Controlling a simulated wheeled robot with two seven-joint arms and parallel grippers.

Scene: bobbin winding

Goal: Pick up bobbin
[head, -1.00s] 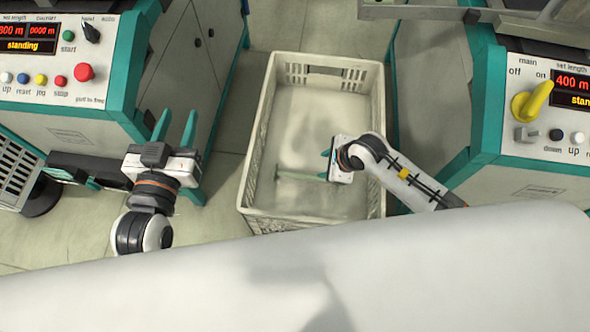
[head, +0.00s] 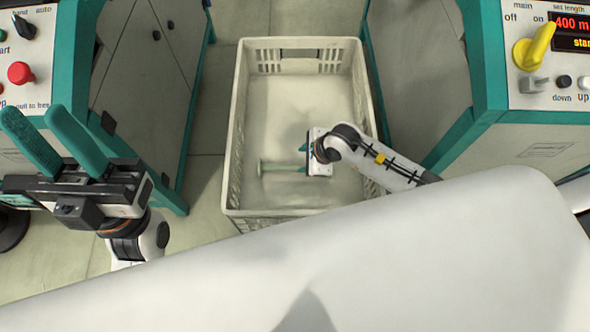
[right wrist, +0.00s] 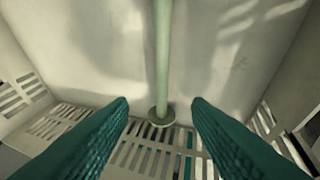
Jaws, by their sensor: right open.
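The bobbin (head: 280,168) is a thin pale green rod with a round end flange. It lies in the pale plastic crate (head: 237,130), its right part hidden by my right gripper. My right gripper (head: 303,158) is open inside the crate, over the bobbin's right part. In the right wrist view, the bobbin (right wrist: 162,60) runs down the middle, in line with the gap between the teal fingers, touching neither; its flange is at the lower end. I cannot tell whether the fingertips reach down around it. My left gripper (head: 33,113) is open and empty, left of the crate.
The crate has tall walls with slotted ends. A machine with a teal frame (head: 487,60) and a yellow switch (head: 535,47) stands on the right. Another machine with a red button (head: 20,73) stands on the left. Bare floor (head: 203,180) shows left of the crate.

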